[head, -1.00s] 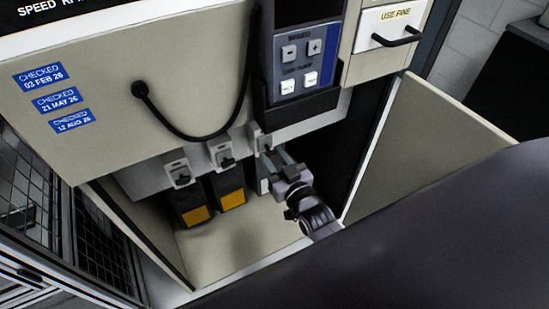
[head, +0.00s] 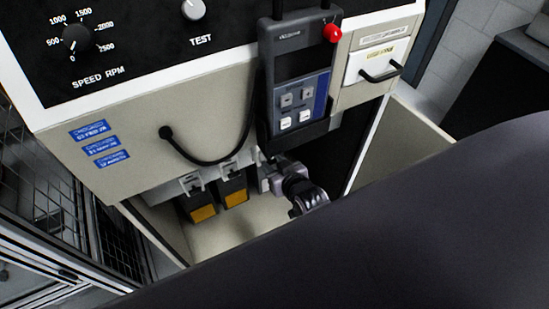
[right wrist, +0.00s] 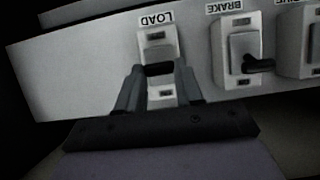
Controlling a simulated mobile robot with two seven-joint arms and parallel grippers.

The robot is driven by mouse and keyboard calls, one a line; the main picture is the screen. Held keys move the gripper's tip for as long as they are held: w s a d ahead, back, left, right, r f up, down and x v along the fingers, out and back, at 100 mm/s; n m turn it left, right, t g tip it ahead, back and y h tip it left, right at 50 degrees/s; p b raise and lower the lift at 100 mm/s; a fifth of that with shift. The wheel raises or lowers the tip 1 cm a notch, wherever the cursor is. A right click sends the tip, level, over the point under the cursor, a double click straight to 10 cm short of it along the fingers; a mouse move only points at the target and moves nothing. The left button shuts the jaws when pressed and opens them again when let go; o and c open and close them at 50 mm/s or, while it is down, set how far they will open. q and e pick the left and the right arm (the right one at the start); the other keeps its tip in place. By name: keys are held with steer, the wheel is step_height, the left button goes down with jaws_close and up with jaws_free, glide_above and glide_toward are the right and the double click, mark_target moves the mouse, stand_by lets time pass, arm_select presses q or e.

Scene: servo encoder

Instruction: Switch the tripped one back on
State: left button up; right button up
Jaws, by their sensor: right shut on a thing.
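Three grey breaker switches are mounted in a row under the cabinet's front edge. In the right wrist view, where the labels show upside down, the LOAD switch (right wrist: 156,37) is at left, the BRAKE switch (right wrist: 242,50) in the middle and the DRIVE switch (right wrist: 314,50) is cut off at right. My right gripper (right wrist: 158,72) is shut on the black lever of the LOAD switch. The BRAKE lever (right wrist: 260,66) sticks out sideways. In the head view my right gripper (head: 266,172) hides most of the LOAD switch. My left gripper is not in view.
Black boxes with orange labels (head: 202,214) stand below the switches in the open cabinet. A pendant (head: 296,95) hangs just above my right gripper, its black cable (head: 195,160) looping left. An open door panel (head: 410,140) stands at right.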

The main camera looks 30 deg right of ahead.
steer(key=shift+w+r+g, duration=0.1)
steer(key=shift+r+g, duration=0.3)
steer(key=shift+g, duration=0.5)
steer(key=shift+p, duration=0.3)
steer(key=o, duration=1.1)
steer(key=shift+r, duration=0.1)
steer(key=shift+c, duration=0.2)
steer(key=v, duration=0.7)
steer(key=shift+r, duration=0.1)
